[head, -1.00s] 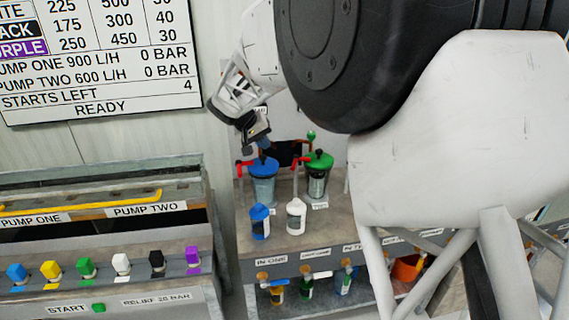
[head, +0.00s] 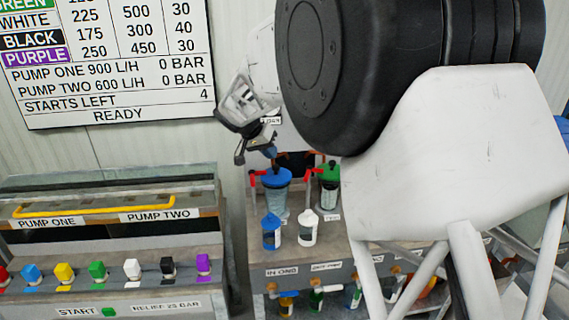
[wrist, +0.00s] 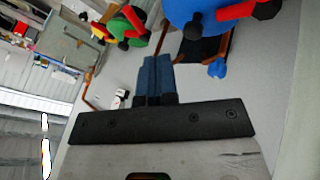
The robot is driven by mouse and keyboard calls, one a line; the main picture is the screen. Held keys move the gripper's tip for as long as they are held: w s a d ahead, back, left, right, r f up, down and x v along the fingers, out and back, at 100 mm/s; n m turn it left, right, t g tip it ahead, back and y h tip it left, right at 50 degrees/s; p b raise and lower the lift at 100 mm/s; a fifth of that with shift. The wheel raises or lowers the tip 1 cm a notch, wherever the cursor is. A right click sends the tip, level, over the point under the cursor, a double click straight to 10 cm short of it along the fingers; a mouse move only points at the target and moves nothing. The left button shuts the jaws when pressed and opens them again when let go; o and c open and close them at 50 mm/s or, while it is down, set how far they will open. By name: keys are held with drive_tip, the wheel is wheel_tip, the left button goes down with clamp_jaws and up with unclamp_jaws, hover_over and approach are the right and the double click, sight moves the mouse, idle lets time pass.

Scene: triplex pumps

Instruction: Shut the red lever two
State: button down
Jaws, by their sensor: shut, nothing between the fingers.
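My gripper (head: 274,160) is shut and empty, just above the blue-lidded canister (head: 277,178) in the head view. Its shut blue fingers (wrist: 153,68) show in the wrist view. A red lever (head: 256,177) sits at the left of the blue lid; red parts of that fitting (wrist: 240,12) show at the top right of the wrist view. A second red lever (head: 311,171) sits beside the green-lidded canister (head: 330,176). Red and green parts (wrist: 118,28) show at the upper left of the wrist view. I cannot read which lever is numbered two.
A blue bottle (head: 271,232) and a white bottle (head: 307,228) stand before the canisters. A pump panel (head: 110,250) with coloured knobs is at the left. The wall board (head: 110,60) reads READY. My arm blocks the right side.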

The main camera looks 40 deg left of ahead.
sight(307, 178)
drive_tip(key=x, duration=0.9)
drive_tip(key=shift+d+f, duration=0.1)
drive_tip(key=shift+f, duration=0.05)
drive_tip(key=shift+w+d+f, duration=0.2)
drive_tip(key=shift+w+d, duration=0.1)
drive_tip(key=shift+d, duration=0.3)
drive_tip(key=shift+w+d+f, duration=0.2)
drive_tip(key=shift+w+d, duration=0.1)
drive_tip(key=shift+d, duration=0.35)
drive_tip(key=shift+w+d+f, duration=0.15)
drive_tip(key=shift+w+d, duration=0.15)
drive_tip(key=shift+d, duration=0.3)
drive_tip(key=shift+d, duration=0.1)
drive_tip(key=shift+w+d+n+t+y, duration=0.15)
drive_tip(key=shift+d+n+y, duration=0.3)
drive_tip(key=shift+n, duration=0.35)
drive_tip(key=shift+s+d+n+t+y, duration=0.15)
drive_tip(key=shift+d+n+y, duration=0.3)
drive_tip(key=shift+n, duration=0.35)
drive_tip(key=shift+w+d, duration=0.25)
drive_tip(key=shift+d, duration=0.25)
